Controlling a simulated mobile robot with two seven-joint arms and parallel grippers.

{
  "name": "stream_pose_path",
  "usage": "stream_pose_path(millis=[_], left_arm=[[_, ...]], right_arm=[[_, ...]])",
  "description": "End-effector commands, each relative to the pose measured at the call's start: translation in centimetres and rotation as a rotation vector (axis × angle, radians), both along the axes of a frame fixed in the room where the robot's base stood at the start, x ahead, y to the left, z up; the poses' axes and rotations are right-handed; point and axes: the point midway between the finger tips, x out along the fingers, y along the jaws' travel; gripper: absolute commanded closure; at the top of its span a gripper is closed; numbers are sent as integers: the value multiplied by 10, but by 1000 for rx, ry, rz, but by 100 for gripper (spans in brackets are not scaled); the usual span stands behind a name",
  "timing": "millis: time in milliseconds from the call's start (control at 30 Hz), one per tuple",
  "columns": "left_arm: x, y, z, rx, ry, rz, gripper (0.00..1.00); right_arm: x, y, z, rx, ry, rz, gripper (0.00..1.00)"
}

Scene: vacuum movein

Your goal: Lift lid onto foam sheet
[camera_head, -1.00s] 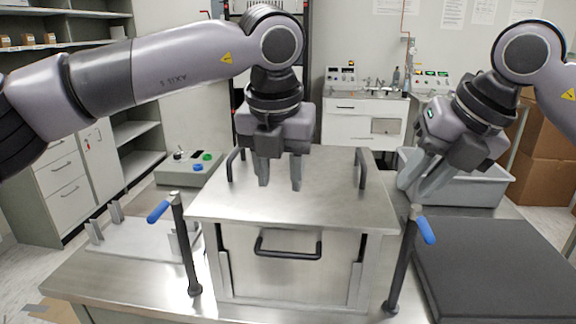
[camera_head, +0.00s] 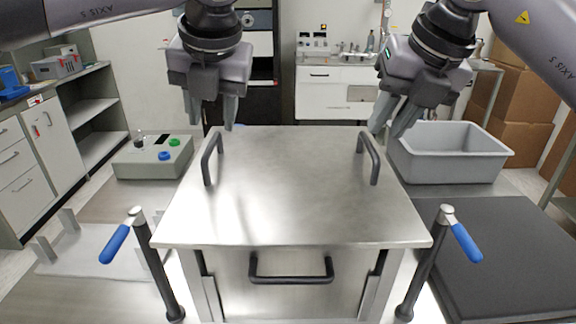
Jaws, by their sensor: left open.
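The metal lid (camera_head: 290,195) lies flat on top of the steel chamber (camera_head: 290,285). It has a dark upright handle on its left (camera_head: 210,158) and another on its right (camera_head: 370,158). The dark grey foam sheet (camera_head: 505,255) lies flat on the table at the right. My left gripper (camera_head: 211,112) is open and empty, above and behind the lid's left handle. My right gripper (camera_head: 393,118) has its fingers apart, above and behind the right handle, and looks empty. Neither gripper appears to touch a handle.
Blue-tipped clamp levers stand at the chamber's front left (camera_head: 140,245) and front right (camera_head: 440,245). A grey bin (camera_head: 450,155) sits behind the foam sheet. A control box (camera_head: 152,157) with coloured buttons stands at the left. The foam's top is clear.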

Motion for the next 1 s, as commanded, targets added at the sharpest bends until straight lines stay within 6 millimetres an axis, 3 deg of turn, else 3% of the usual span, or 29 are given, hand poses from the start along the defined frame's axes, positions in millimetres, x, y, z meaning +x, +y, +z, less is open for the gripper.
stream_pose_path(millis=[233,633,1000], left_arm=[[4,2,-10,0,2,0,58],[23,14,-58,-1,2,1,58],[26,16,-65,-1,1,1,58]], right_arm=[[4,2,-10,1,2,1,75],[23,14,-58,0,2,0,75],[26,16,-65,1,1,1,75]])
